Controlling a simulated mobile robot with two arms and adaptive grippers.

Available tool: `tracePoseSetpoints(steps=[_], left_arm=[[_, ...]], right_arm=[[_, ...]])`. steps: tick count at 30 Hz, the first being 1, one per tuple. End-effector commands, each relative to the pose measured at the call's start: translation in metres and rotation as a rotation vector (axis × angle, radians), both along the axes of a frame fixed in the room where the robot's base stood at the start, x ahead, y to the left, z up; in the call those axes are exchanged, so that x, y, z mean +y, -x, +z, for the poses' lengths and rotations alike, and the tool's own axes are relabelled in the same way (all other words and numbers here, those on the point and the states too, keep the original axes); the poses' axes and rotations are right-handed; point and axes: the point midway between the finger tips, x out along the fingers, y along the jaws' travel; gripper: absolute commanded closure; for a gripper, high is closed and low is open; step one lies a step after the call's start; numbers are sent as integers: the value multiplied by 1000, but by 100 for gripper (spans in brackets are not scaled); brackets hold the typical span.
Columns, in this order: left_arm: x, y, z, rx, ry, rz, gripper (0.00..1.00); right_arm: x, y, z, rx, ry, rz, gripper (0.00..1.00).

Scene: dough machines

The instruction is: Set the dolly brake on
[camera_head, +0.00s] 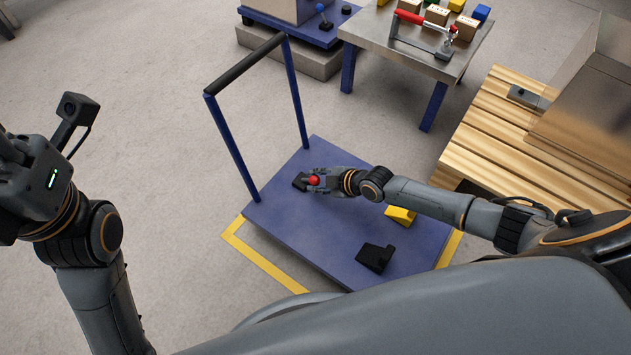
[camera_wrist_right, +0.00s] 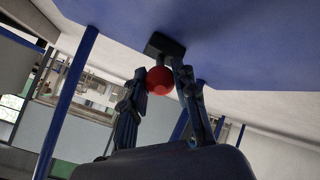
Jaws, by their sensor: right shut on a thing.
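The blue dolly (camera_head: 325,235) stands on the floor, with an upright handle frame and a dark crossbar (camera_head: 245,64) at its far left end. On its deck is a brake lever with a red ball knob (camera_head: 314,180) and a small black base (camera_head: 299,182). My right gripper (camera_head: 316,179) is shut on the red knob. In the right wrist view, the red knob (camera_wrist_right: 160,80) sits between the two fingers, below the black base (camera_wrist_right: 163,45) on the blue deck (camera_wrist_right: 225,40). My left gripper is at the left edge; its fingers are cut off.
A black block (camera_head: 375,257) and a yellow block (camera_head: 400,215) are on the dolly deck. Yellow floor tape (camera_head: 262,262) runs around the dolly. A wooden slatted surface (camera_head: 500,130) is at right, and a metal table (camera_head: 400,40) with small boxes is behind. Floor at left is clear.

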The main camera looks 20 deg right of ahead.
Motion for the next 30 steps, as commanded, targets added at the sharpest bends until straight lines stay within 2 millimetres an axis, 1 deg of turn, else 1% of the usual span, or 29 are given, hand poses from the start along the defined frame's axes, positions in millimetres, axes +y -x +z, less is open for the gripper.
tracePoseSetpoints(steps=[13, 14, 15, 17, 18, 26, 30], left_arm=[[0, 1, 2, -8, -1, 0, 60], [0, 1, 2, -8, -1, 0, 60], [0, 1, 2, -8, -1, 0, 60], [0, 1, 2, -8, -1, 0, 60], [0, 1, 2, -8, -1, 0, 60], [0, 1, 1, -6, 0, 1, 60], [0, 0, 1, -5, 0, 1, 60]], right_arm=[[1, 0, 0, -12, -9, 1, 100], [1, 0, 0, -12, -9, 1, 70], [1, 0, 0, -12, -8, 0, 62], [1, 0, 0, -11, -8, 1, 49], [1, 0, 0, -11, -8, 1, 48], [0, 0, 0, -9, -6, 0, 48], [-4, 6, 4, -10, -6, 1, 48]])
